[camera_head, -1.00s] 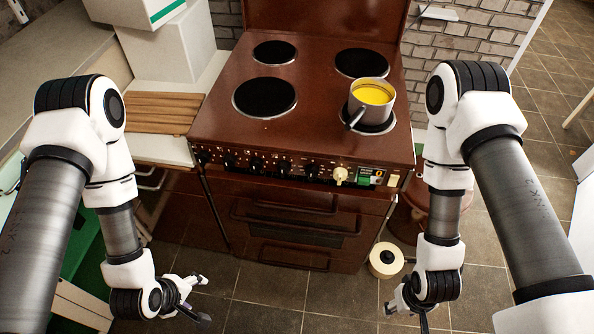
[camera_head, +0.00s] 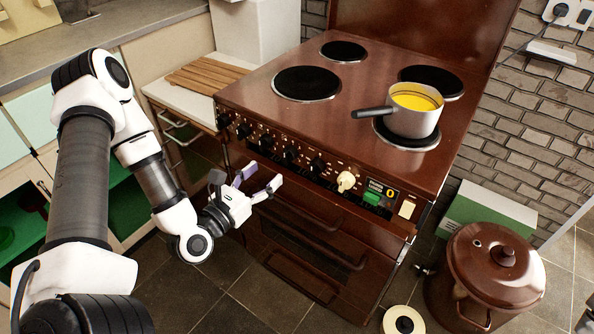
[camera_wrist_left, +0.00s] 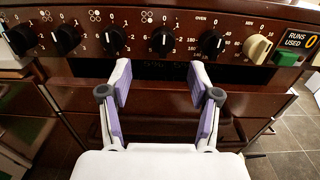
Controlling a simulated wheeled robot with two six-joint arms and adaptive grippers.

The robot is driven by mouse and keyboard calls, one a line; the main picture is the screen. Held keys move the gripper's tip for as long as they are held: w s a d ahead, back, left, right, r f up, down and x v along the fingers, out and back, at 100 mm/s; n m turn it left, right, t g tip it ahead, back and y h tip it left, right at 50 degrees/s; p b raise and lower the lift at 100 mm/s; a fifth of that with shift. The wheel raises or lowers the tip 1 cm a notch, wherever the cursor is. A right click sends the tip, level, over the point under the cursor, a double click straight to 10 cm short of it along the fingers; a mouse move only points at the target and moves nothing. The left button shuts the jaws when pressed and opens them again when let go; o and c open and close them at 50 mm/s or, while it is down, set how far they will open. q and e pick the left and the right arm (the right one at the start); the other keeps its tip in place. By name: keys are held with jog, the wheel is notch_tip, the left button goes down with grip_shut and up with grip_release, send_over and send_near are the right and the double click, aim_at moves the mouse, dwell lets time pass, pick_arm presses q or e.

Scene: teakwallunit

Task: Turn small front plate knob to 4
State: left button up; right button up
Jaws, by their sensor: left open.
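The brown cooker's front panel carries a row of black knobs. The fourth black knob (camera_head: 291,155) also shows in the left wrist view (camera_wrist_left: 163,40), with a 0 above it and its mark pointing up. Small plate symbols are printed above several knobs; I cannot tell which plate each one marks. My left gripper (camera_head: 258,180) is open and empty, just in front of and below the panel. In the left wrist view its fingertips (camera_wrist_left: 159,80) are apart, with the fourth knob beyond and between them, not touching it. My right gripper is out of view.
A cream knob (camera_head: 346,181) and a green counter (camera_head: 373,197) are at the panel's right. A grey saucepan (camera_head: 411,122) with yellow contents stands on the front right plate, its handle pointing left. A brown lidded pot (camera_head: 490,265) stands on the floor at right.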

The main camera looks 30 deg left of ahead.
aim_at(285, 158)
pick_arm(q)
jog(key=w, duration=0.4)
jog(key=w+d, duration=0.1)
jog(key=w, duration=0.2)
jog(key=shift+d+r, duration=0.1)
jog(key=shift+r, duration=0.05)
jog(key=shift+w, duration=0.4)
jog(key=shift+c, duration=0.3)
jog(key=c, duration=1.1)
